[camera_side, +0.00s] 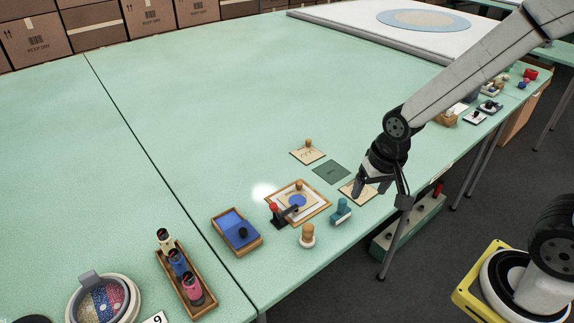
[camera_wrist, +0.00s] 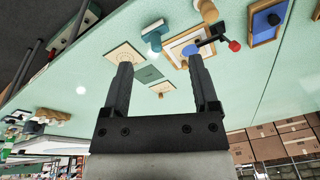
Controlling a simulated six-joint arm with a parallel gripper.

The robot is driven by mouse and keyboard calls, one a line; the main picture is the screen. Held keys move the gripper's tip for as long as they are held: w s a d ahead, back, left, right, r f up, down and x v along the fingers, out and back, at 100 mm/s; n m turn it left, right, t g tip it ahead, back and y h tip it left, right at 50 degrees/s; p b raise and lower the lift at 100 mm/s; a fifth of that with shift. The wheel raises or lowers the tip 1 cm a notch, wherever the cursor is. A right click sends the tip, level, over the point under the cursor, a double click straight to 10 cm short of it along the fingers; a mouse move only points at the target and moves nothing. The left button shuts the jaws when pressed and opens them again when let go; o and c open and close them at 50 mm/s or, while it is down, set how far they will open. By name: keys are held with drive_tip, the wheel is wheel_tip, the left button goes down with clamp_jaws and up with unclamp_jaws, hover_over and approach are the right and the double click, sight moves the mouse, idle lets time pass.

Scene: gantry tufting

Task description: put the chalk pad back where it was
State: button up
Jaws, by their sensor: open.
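I cannot tell for sure which thing is the chalk pad. A cream-based pad with a wooden knob (camera_side: 307,238) stands upright on bare table, left of my gripper. A wooden tray (camera_side: 217,220) holds blue material and a black-knobbed piece (camera_side: 242,233). A wooden frame (camera_side: 325,212) holds a sheet with a blue disc (camera_side: 297,201).
A dark green plate (camera_side: 331,172) lies bare between two pale cards, one farther back (camera_side: 307,153). A teal tool (camera_side: 341,211) and a red-knobbed clamp (camera_side: 274,209) stand by the frame. Bottles in a rack (camera_side: 186,285) are at left. The table behind is clear.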

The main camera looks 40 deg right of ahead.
drive_tip(key=s+n, duration=0.1)
drive_tip(key=s+d+n, duration=0.1)
drive_tip(key=n, duration=0.1)
drive_tip(key=s+n, duration=0.1)
drive_tip(key=shift+d+r+n, duration=0.15)
drive_tip(key=shift+r+n, duration=0.1)
drive_tip(key=shift+n, duration=0.05)
idle(0.5)
